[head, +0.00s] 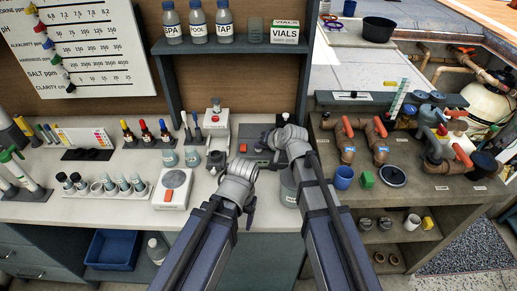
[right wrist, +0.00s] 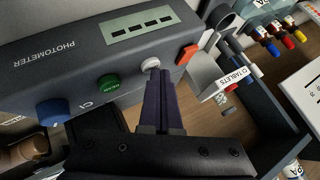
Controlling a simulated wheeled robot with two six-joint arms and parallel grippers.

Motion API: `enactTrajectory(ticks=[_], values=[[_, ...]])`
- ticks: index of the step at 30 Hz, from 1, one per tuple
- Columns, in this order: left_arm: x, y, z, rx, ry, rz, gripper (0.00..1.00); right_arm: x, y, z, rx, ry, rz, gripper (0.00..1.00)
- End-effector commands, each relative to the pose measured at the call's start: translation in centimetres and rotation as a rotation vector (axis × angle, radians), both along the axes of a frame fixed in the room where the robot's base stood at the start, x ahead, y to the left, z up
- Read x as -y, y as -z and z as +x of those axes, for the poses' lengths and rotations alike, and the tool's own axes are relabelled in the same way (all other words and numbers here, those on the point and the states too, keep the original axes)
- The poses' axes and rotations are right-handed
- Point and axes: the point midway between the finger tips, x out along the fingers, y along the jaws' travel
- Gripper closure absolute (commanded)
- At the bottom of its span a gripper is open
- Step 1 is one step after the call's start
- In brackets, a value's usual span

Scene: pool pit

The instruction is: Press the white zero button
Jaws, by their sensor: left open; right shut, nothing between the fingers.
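The photometer (right wrist: 60,50) is a dark grey box with a display; it fills the upper left of the right wrist view. Along its edge are a blue knob (right wrist: 53,111), a green button (right wrist: 108,82), the white button (right wrist: 150,63) and an orange-red button (right wrist: 187,53). My right gripper (right wrist: 161,75) is shut and empty, its tips right at the white button, partly overlapping its lower side. I cannot tell whether they touch it. My left gripper (head: 250,212) is open and empty at the bench's front edge.
A rack labelled tablets (right wrist: 233,82) stands close beside the photometer. On the bench are a white device with an orange button (head: 174,188), a vial rack (head: 120,188) and dropper bottles (head: 146,132). A shelf (head: 230,46) hangs above. Pipes and valves (head: 375,135) stand on the right.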

Motion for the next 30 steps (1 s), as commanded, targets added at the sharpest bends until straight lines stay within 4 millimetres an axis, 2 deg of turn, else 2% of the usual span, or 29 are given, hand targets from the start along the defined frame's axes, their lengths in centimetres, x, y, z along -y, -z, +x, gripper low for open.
enactTrajectory(ticks=[11, 21, 30], values=[[0.0, 0.0, 0.0, 0.000, 0.000, 0.000, 0.31, 0.0, 0.0, 0.0, -0.001, -0.001, 0.000, 1.00], [0.0, -1.6, 0.0, 0.000, 0.000, 0.000, 0.31, 0.0, -1.6, 0.0, -0.001, -0.001, 0.000, 1.00], [0.0, -1.7, 0.0, 0.000, 0.000, 0.000, 0.31, 0.0, -1.7, 0.0, 0.000, 0.000, 0.000, 1.00]])
